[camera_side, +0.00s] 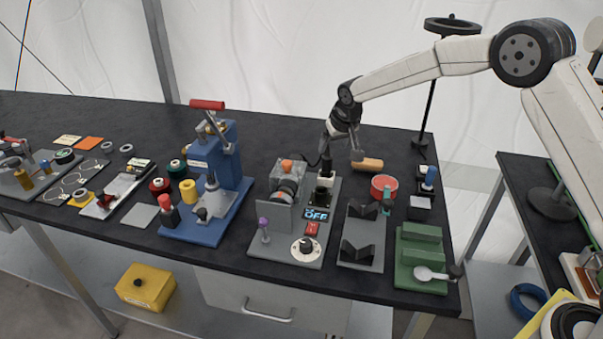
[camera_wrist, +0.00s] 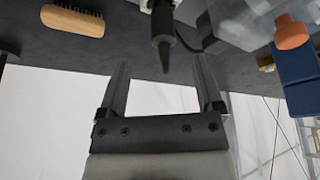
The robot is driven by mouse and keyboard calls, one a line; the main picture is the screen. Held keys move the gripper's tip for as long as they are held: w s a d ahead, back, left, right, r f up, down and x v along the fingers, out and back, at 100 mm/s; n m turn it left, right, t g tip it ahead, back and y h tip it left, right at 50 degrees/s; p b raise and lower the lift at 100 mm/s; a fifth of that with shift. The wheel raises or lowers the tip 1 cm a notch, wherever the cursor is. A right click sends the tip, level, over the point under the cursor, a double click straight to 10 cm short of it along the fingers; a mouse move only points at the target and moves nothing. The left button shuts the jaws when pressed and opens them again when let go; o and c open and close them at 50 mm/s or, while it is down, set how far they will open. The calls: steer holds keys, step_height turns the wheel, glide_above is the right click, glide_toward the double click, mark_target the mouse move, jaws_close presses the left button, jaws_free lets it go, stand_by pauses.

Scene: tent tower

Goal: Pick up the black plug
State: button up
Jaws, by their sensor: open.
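The black plug (camera_side: 326,160) stands upright on a black-and-cream socket (camera_side: 324,182) on the grey plate at mid-table. In the wrist view the plug (camera_wrist: 162,28) is at the top centre, its tapered end pointing between my fingers. My gripper (camera_side: 343,147) is just above and to the right of the plug in the side view. In the wrist view my gripper (camera_wrist: 163,75) is open and empty, one finger on each side of the plug's tip. Whether the fingers are level with the plug is unclear.
A grey machine with an orange knob (camera_side: 287,165) stands left of the plug. A blue press (camera_side: 228,165) stands further left. The back of the table is clear.

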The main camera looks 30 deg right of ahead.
mark_target(329, 157)
steer(key=shift+w+f, duration=0.1)
steer(key=shift+f, duration=0.05)
steer(key=shift+x, duration=1.15)
steer(key=shift+w+f, duration=0.1)
steer(key=shift+f, duration=0.05)
steer(key=shift+x, duration=2.45)
steer(key=shift+a, duration=0.15)
jaws_close()
